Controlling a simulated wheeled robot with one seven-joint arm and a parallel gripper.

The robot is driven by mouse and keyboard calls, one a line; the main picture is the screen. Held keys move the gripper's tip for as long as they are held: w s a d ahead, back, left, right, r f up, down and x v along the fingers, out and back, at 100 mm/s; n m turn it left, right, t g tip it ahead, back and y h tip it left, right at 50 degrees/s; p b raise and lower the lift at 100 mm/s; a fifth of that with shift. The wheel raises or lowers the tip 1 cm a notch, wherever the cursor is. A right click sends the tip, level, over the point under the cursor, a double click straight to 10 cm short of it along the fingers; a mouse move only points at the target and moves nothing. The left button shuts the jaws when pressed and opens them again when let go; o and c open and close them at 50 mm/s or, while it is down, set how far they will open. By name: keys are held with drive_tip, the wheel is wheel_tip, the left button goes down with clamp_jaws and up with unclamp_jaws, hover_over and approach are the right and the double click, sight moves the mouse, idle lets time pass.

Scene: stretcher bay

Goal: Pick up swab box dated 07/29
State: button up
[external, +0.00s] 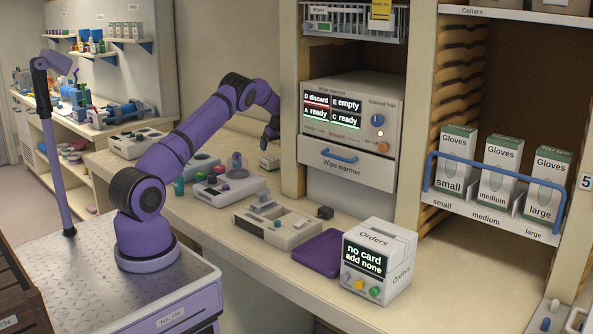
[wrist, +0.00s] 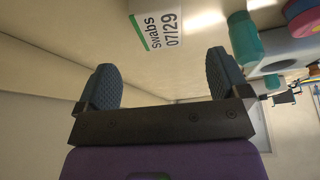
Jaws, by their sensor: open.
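The swab box (wrist: 157,22), white with a green stripe and printed "Swabs 07/29", is at the top of the wrist view, partly cut off by the frame edge.
A teal object (wrist: 243,38) stands right of the box in the wrist view. On the counter are a grey device with coloured parts (external: 228,188), a grey tray unit (external: 277,224), a purple tray (external: 318,252) and an Orders box (external: 385,252). The wipe warmer cabinet (external: 350,120) stands to the right.

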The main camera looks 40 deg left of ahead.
sight(269, 158)
drive_tip(key=x, duration=0.5)
drive_tip(key=shift+a+f, duration=0.1)
drive_tip(key=shift+f, duration=0.2)
drive_tip(key=shift+a+x, duration=0.1)
drive_tip(key=shift+x, duration=1.2)
drive_tip(key=shift+a+x, duration=0.15)
drive_tip(key=shift+x, duration=1.15)
drive_tip(key=shift+w+r, duration=0.1)
drive_tip(key=shift+r, duration=0.05)
drive_tip(key=c, duration=1)
drive_tip(key=shift+r, duration=0.15)
